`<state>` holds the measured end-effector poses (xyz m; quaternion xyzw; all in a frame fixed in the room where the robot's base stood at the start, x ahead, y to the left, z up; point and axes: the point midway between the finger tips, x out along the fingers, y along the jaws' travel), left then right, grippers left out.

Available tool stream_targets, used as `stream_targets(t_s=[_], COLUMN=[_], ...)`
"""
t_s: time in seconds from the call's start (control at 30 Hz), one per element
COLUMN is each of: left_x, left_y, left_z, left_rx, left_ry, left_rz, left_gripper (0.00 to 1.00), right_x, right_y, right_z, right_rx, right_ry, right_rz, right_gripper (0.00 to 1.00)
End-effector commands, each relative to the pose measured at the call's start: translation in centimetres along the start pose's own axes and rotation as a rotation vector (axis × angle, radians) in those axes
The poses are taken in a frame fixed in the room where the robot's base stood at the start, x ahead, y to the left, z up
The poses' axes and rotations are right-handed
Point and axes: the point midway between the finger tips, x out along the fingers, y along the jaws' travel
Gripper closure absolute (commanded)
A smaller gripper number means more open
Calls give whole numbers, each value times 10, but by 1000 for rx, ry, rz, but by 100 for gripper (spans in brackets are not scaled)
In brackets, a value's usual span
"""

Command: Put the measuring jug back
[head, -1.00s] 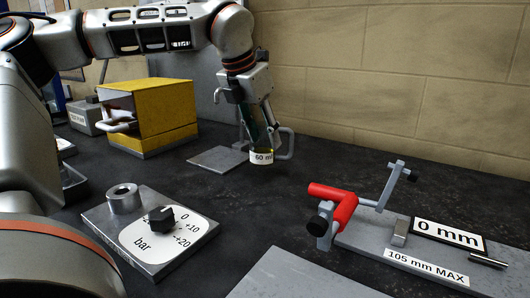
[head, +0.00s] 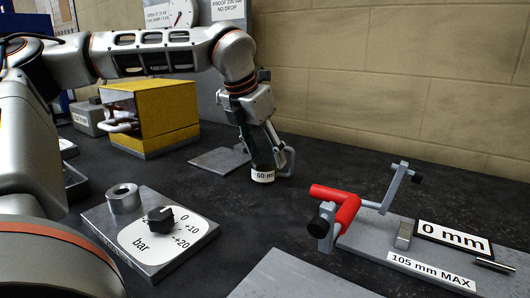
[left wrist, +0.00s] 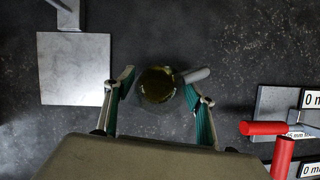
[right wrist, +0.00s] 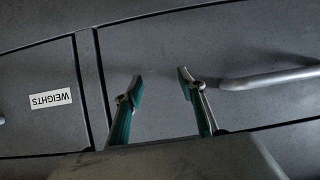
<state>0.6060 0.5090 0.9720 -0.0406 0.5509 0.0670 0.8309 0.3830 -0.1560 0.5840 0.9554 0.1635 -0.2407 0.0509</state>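The measuring jug (head: 262,175) is a small clear vessel with a "60 ml" label, a grey handle on its right and dark yellowish liquid inside.
A bar dial block (head: 150,235) is at front left. A yellow box (head: 165,120) stands behind. Dark bench (head: 255,220) between them is clear.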

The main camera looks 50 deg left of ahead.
Motion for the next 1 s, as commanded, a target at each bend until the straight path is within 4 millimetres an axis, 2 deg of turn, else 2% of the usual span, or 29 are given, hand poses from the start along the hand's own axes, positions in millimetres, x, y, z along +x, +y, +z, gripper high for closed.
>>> stream_targets(t_s=[0.13, 0.23, 0.4, 0.7, 0.83, 1.0], left_x=[-1, -10, -42, -101, -115, -122], left_y=[0, 0, 1, 1, 0, 0], left_z=[1, 2, 3, 2, 2, 1], left_rx=[0, 0, -1, -1, -1, 0], left_ry=[-1, -5, -11, -10, -5, -1], left_rz=[0, 1, 2, 1, 1, 1], left_gripper=[45, 45, 45, 45, 45, 45], right_x=[0, -1, -4, -9, -11, -11], right_y=[0, 1, 6, 18, 20, 21], right_z=[0, -3, -5, 15, 22, 28], right_rx=[-4, -9, -33, -75, -82, -88], right_ry=[-1, 4, 0, -54, -70, -84], right_rz=[-2, -1, 7, 24, 29, 30], right_gripper=[60, 60, 60, 60, 60, 60])
